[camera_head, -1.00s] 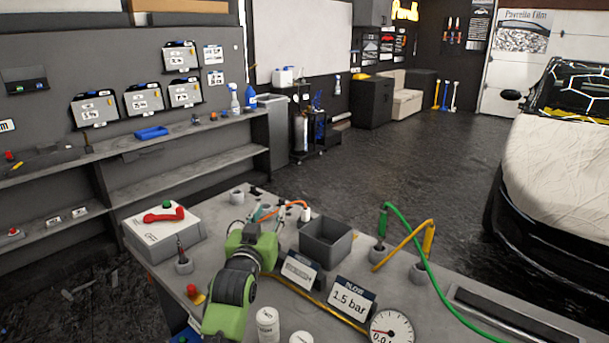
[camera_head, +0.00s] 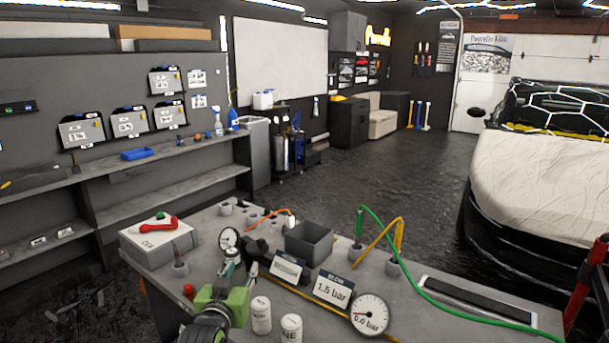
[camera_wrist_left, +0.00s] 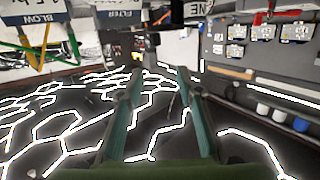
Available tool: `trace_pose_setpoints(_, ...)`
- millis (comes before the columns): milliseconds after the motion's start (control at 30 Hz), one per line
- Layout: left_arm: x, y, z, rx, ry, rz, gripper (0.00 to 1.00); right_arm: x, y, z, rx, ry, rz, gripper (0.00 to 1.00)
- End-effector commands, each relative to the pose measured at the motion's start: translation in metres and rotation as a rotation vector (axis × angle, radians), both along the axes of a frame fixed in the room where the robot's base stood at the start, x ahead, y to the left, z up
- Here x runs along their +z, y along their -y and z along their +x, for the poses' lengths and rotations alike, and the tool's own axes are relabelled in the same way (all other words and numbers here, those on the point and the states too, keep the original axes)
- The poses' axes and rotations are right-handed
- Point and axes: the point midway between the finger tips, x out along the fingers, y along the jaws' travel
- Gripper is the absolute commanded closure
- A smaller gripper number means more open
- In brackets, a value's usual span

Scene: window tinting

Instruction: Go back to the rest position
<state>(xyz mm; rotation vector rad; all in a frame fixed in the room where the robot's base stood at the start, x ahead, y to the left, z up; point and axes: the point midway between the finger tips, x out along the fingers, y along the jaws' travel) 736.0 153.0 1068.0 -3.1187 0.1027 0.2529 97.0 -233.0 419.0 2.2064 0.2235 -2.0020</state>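My left gripper (camera_head: 240,270) is at the near edge of the grey workbench (camera_head: 210,268), at the bottom of the head view, with its green wrist low in the picture. In the left wrist view its two teal fingers (camera_wrist_left: 160,72) stand apart with nothing visible between them. A small round gauge (camera_head: 229,237) on a tool stands just behind the gripper. My right gripper is in neither view.
The bench holds a white case (camera_head: 155,243) with a red tool on it, a grey bin (camera_head: 309,240), two white canisters (camera_head: 261,316), a 1.5 bar sign (camera_head: 332,288), a large gauge (camera_head: 369,315) and a green hose (camera_head: 408,270). A covered car (camera_head: 540,180) stands right. Open floor lies behind the bench.

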Motion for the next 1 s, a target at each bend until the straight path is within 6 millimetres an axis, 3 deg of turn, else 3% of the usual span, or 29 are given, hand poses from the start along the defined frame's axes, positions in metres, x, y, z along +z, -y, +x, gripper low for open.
trace_pose_setpoints(167, -0.048, -0.010, -0.037, 0.005, -0.121, 0.015, 0.67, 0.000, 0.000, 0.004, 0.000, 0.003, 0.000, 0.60)
trace_pose_setpoints(333, -0.104, -0.022, -0.094, 0.007, -0.283, 0.037, 0.67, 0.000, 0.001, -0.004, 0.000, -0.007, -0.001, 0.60)
trace_pose_setpoints(467, -0.157, -0.032, -0.170, 0.001, -0.473, 0.063, 0.67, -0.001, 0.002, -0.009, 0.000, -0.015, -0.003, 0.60)
trace_pose_setpoints(500, -0.171, -0.035, -0.196, -0.003, -0.535, 0.071, 0.67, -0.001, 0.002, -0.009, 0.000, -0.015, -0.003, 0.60)
trace_pose_setpoints(600, -0.196, -0.040, -0.257, -0.013, -0.672, 0.092, 0.67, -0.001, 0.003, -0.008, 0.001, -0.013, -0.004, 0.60)
trace_pose_setpoints(800, -0.219, -0.045, -0.342, -0.033, -0.858, 0.118, 0.67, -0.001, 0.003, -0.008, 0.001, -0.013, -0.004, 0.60)
trace_pose_setpoints(1000, -0.226, -0.049, -0.406, -0.053, -0.995, 0.139, 0.67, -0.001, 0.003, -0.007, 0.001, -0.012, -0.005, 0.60)
